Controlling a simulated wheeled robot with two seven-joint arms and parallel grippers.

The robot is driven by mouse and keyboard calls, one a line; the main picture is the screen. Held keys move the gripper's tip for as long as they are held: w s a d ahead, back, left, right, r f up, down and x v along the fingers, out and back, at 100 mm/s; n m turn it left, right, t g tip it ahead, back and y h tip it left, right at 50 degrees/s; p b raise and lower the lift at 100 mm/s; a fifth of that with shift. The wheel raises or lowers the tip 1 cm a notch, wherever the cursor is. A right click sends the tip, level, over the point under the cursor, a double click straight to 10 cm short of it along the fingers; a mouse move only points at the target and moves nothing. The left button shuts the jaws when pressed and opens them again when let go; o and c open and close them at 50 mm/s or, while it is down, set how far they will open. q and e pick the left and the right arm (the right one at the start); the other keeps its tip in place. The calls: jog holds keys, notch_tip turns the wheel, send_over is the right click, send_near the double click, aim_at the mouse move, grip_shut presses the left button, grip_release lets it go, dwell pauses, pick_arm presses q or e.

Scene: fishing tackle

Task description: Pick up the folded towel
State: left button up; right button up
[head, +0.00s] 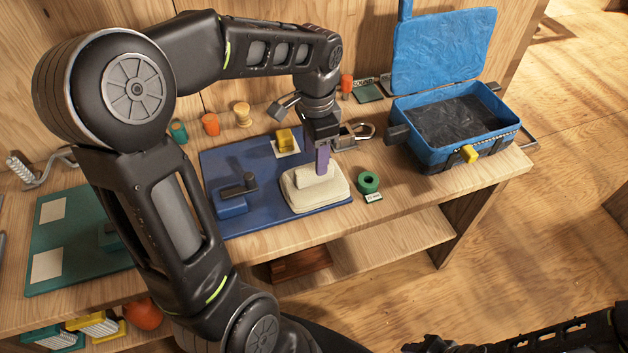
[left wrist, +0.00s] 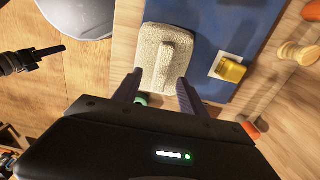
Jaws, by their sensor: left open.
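The folded towel (head: 318,194) is a cream, textured pad with a raised upper fold, lying on the blue mat (head: 270,219). It also shows in the left wrist view (left wrist: 163,52). My left gripper (head: 322,170) points down over the towel's far part, its fingers purplish. In the left wrist view its two fingers are spread (left wrist: 160,79), one on each side of the towel's near end, with nothing held. I cannot tell whether the tips touch the towel. My right gripper (head: 430,344) is low at the bottom right, away from the towel; its jaws are unclear.
A green tape roll (head: 368,182) stands just right of the towel. An open blue tackle box (head: 455,120) stands at the right. A metal clip lies near the gripper.

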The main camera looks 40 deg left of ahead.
aim_at(314, 179)
pick_arm(q)
jog(key=shift+f, duration=0.55)
jog(key=f, duration=0.5)
jog(key=shift+a+f, duration=0.1)
jog(key=shift+a, duration=0.1)
jog(key=shift+c, duration=0.3)
grip_shut()
dwell(0.5)
